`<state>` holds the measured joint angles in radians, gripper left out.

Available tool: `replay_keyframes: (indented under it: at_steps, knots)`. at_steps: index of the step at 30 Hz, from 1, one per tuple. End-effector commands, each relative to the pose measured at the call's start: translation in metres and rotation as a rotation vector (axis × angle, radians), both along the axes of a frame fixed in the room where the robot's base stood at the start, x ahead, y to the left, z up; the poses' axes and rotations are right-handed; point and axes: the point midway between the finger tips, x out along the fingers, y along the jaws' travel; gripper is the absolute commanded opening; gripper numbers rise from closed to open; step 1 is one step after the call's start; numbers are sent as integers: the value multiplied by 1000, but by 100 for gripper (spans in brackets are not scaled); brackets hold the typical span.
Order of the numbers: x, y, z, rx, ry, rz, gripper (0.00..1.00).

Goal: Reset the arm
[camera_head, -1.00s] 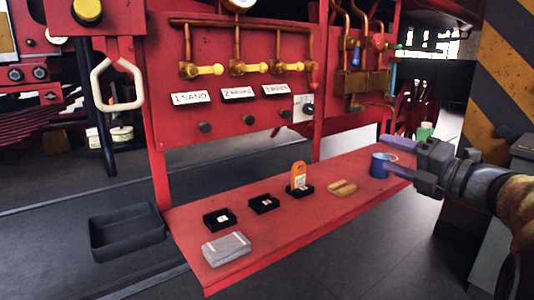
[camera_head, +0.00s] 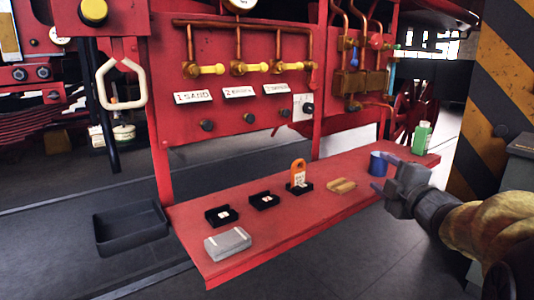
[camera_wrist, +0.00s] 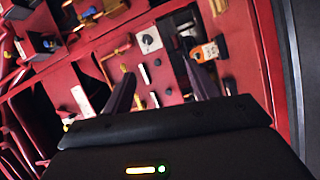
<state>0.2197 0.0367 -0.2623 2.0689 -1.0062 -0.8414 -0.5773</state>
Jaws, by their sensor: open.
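My gripper (camera_head: 384,171) is at the right end of the red shelf in the head view, in front of a blue mug (camera_head: 378,164) that it partly covers. In the wrist view my gripper (camera_wrist: 160,85) has its two dark fingers spread apart with nothing between them. The arm reaches in from the right edge of the head view.
The red shelf (camera_head: 250,262) carries two black trays (camera_head: 222,215) (camera_head: 264,200), a grey block (camera_head: 228,243), a tan block (camera_head: 342,186) and a green bottle (camera_head: 422,138). Labelled valves (camera_head: 238,68) are on the panel behind. A dark bin (camera_head: 130,230) lies left; a striped pillar (camera_head: 500,80) stands right.

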Motion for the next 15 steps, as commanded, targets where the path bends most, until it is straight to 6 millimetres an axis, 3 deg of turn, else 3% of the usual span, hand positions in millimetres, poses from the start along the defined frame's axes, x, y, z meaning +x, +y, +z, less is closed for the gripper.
replay_keyframes:
  at_steps: [4, 8, 11, 15]
  knots:
    - [0, 6, -60, 271, 199, -172, 60]
    - [-17, 15, -121, 496, 399, -338, 60]
    - [-42, 29, -170, 654, 566, -473, 60]
    - [-90, 55, -230, 835, 797, -662, 60]
